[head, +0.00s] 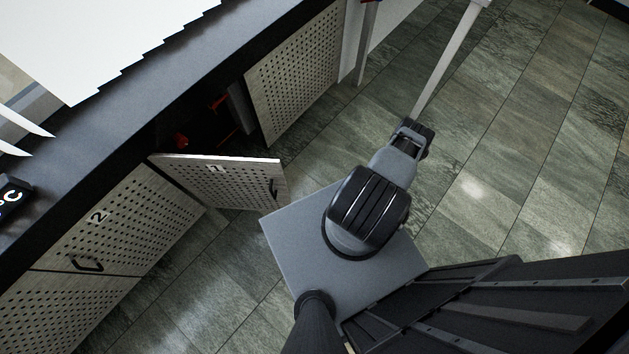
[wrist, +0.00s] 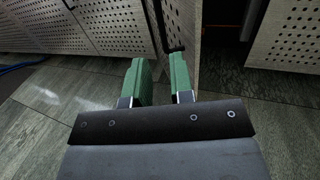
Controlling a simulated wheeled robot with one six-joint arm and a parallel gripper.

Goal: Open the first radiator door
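The perforated metal door marked 1 (head: 225,180) stands swung outward from the cabinet in the head view. Its dark handle (head: 274,189) is near its free edge. In the wrist view the door (wrist: 184,28) rises just beyond the fingers, with its handle (wrist: 170,30) on the left face. My gripper (wrist: 160,76) has two green fingers spread apart with a gap between them. The handle is ahead of the fingertips, and I see nothing held. I cannot tell whether the right finger touches the door. I cannot make out the fingers in the head view.
The dark cabinet opening (head: 215,125) shows red parts inside. The closed door marked 2 (head: 110,222) is on its left, and another perforated panel (head: 295,75) is on its right. A dark countertop (head: 130,100) runs above. Tiled floor (head: 510,150) is clear at right.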

